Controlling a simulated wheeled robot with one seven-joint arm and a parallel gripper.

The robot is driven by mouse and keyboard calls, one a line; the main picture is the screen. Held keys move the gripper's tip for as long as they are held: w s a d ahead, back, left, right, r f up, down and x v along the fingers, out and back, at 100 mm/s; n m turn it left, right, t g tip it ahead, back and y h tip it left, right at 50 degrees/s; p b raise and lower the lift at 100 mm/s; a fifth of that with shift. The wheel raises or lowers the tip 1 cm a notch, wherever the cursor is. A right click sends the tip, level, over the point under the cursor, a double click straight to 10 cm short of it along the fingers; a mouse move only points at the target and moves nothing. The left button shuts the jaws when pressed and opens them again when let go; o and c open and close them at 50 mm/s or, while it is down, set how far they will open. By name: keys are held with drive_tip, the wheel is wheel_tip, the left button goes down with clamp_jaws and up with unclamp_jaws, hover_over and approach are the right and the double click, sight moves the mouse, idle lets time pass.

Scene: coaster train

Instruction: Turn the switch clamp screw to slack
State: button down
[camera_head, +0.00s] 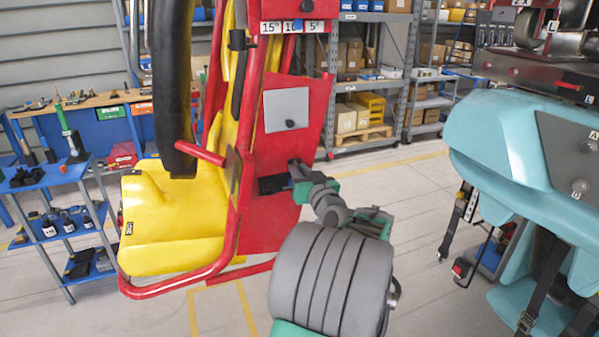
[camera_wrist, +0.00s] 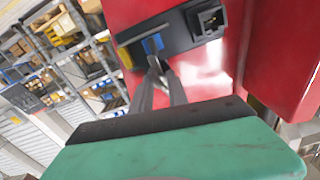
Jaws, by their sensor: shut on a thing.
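A black switch bracket (camera_head: 272,184) is fixed on the red side panel of the ride seat. In the wrist view the bracket (camera_wrist: 178,36) carries a blue block (camera_wrist: 152,44), a yellow piece (camera_wrist: 125,57) and a black box with a square opening (camera_wrist: 207,19). My gripper (camera_head: 298,170) reaches the bracket from the right. In the wrist view my gripper (camera_wrist: 157,64) has its two fingertips together just below the blue block, shut on a small part there, apparently the switch clamp screw. The fingertips hide most of that screw, so its turn cannot be read.
The red frame and yellow seat (camera_head: 170,215) stand left of my arm. A grey plate (camera_head: 286,110) sits above the bracket. A teal seat car (camera_head: 510,160) hangs at the right. A blue trolley (camera_head: 60,220) stands at the left. Open floor (camera_head: 400,215) lies between.

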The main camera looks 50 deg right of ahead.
drive_tip(key=shift+f+b, duration=0.15)
drive_tip(key=shift+b, duration=0.4)
drive_tip(key=n+b, duration=1.1)
drive_tip(key=b, duration=1.3)
drive_tip(key=shift+b, duration=0.3)
drive_tip(key=shift+n, duration=0.3)
drive_tip(key=shift+r, duration=0.2)
drive_tip(key=c, duration=1.3)
unclamp_jaws()
